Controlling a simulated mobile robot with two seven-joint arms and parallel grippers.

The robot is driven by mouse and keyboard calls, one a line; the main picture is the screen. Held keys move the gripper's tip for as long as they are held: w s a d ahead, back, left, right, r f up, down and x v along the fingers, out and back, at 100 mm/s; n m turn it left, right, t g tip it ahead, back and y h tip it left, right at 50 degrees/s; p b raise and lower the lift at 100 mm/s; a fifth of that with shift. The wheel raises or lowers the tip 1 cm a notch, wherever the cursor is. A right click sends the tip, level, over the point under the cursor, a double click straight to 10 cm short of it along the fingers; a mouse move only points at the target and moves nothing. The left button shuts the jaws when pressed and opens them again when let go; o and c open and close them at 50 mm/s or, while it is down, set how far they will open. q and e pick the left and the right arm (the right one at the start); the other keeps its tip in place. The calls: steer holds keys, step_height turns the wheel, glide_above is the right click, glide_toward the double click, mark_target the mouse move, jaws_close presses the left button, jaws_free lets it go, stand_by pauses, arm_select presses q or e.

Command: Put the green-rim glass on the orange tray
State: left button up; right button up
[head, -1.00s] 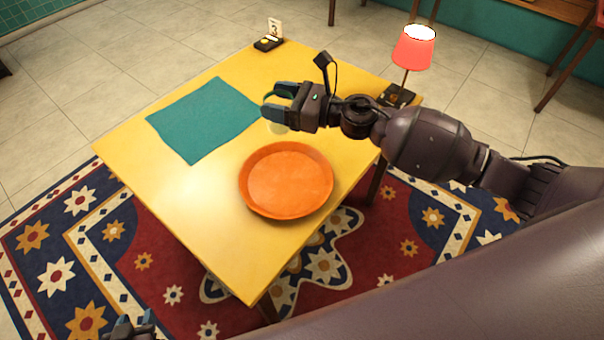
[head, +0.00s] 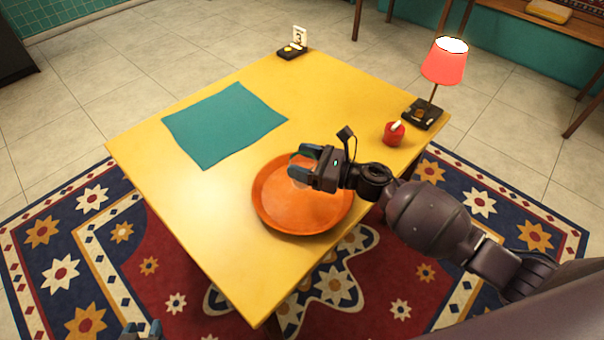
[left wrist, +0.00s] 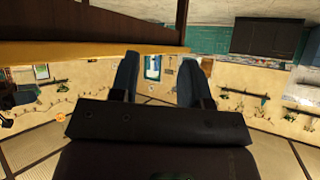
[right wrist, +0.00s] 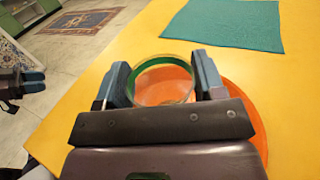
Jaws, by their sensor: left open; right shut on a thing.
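The orange tray (head: 290,217) lies on the yellow table near its front right edge. My right gripper (head: 304,165) is over the back part of the tray in the head view. In the right wrist view my right gripper (right wrist: 163,85) is shut on the green-rim glass (right wrist: 163,61), a clear glass with a thin green rim, with the orange tray (right wrist: 243,100) behind and below it. I cannot tell whether the glass touches the tray. My left gripper (head: 141,328) is at the bottom edge of the head view, away from the table; in the left wrist view (left wrist: 158,80) it is open and empty.
A teal cloth (head: 225,124) lies at the back left of the yellow table (head: 190,200). A red cup-like object (head: 393,134), a lamp (head: 445,62) and a card stand (head: 298,40) stand along the back and right. The table's front left is clear.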

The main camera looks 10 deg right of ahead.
step_height(320, 180, down, 4)
steer(key=shift+r+b, duration=0.1)
steer(key=shift+b, duration=0.4)
steer(key=shift+f, duration=0.45)
steer(key=shift+f+b, duration=0.2)
steer(key=shift+b, duration=0.1)
steer(key=o, duration=1)
steer(key=shift+r, duration=0.1)
steer(key=shift+c, duration=0.2)
steer(key=shift+r, duration=0.1)
